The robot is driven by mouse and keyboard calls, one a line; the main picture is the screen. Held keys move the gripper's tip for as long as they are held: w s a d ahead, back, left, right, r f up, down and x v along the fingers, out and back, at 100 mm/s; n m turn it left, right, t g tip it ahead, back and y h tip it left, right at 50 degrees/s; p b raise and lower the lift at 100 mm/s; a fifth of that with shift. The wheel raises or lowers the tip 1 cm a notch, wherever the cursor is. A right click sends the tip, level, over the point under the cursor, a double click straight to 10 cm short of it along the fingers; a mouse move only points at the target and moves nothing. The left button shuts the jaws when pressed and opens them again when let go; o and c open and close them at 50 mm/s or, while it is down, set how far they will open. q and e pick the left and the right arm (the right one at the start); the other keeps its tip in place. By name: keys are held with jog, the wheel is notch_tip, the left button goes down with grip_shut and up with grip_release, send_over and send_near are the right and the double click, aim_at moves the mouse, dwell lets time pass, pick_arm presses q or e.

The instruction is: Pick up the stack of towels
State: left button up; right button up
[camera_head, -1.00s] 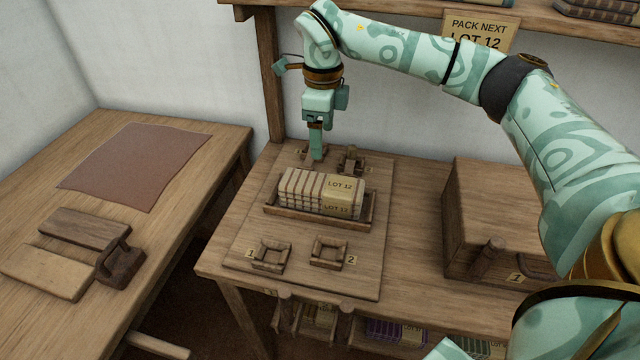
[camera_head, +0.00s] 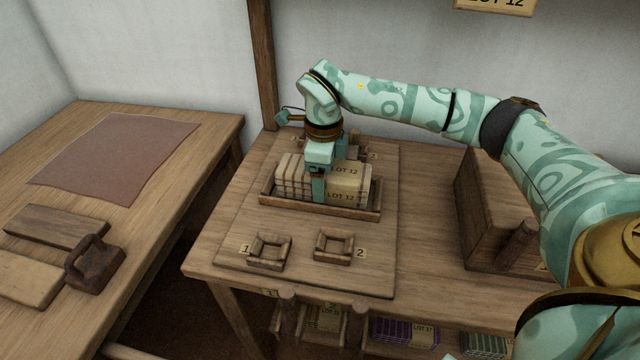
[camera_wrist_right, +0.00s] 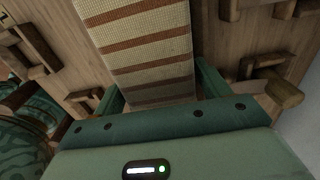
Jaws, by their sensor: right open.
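The stack of towels (camera_head: 292,178) is cream with brown stripes and lies in a shallow wooden tray (camera_head: 300,203) on the table. A label band reading LOT 12 wraps its right part. My right gripper (camera_head: 320,178) is lowered over the middle of the stack. One finger shows on the near side; the far finger is hidden. In the right wrist view the open jaws (camera_wrist_right: 160,90) have the striped stack (camera_wrist_right: 148,45) between them, a finger on each side. I cannot tell whether the fingers touch it. My left gripper is not in view.
Two small square wooden holders (camera_head: 268,251) (camera_head: 334,246) marked 1 and 2 stand in front of the tray. A wooden box (camera_head: 490,215) stands at right. A side table (camera_head: 150,230) at left bears a brown cloth (camera_head: 115,157) and wooden blocks.

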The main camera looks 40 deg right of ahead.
jog(key=shift+s+r, duration=0.1)
jog(key=shift+c, duration=0.3)
jog(key=c, duration=0.8)
jog(key=shift+o, duration=0.2)
